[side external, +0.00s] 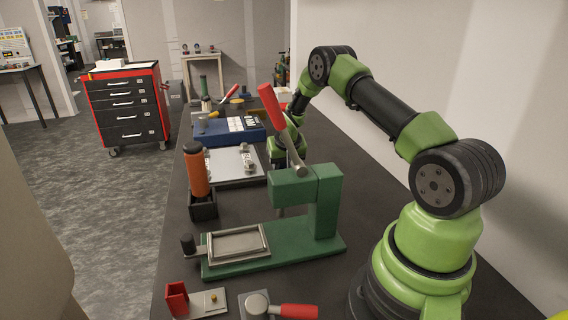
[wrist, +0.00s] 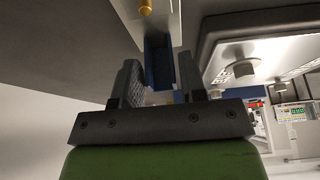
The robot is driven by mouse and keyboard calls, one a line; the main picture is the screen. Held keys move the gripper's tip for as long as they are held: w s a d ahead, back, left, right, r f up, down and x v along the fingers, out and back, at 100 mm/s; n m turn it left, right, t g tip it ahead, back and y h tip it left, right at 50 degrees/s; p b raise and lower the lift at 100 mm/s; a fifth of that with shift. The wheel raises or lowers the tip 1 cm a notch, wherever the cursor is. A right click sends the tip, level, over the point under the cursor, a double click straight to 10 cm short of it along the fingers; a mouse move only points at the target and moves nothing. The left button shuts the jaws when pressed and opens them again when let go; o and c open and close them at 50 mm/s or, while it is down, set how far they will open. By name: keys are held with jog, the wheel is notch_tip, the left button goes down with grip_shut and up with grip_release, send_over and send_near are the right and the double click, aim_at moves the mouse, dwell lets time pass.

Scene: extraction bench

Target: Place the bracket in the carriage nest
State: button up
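A green lever press (side external: 318,205) with a red handle stands on the bench. A rectangular metal frame (side external: 238,244), apparently the carriage nest, lies on its base; its inside is empty. In the wrist view my gripper (wrist: 160,80) has its two dark fingers on either side of a blue upright piece (wrist: 158,58). It joins a pale plate with a brass pin (wrist: 146,8) and may be the bracket. I cannot tell whether the fingers touch it. In the side view my gripper is mostly hidden behind the press and its lever.
A similar red upright on a plate (side external: 176,298) stands at the near bench edge beside a red-handled tool (side external: 298,311). An orange-handled tool stands in a black holder (side external: 203,208). Behind are a pale plate with knobs (side external: 222,168) and a blue box (side external: 212,137).

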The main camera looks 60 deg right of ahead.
jog(key=shift+o, duration=1.2)
jog(key=v, duration=1.1)
jog(key=shift+r, duration=0.25)
jog(key=shift+o, duration=0.9)
jog(key=shift+s+a+r, duration=0.15)
jog(key=shift+r, duration=0.2)
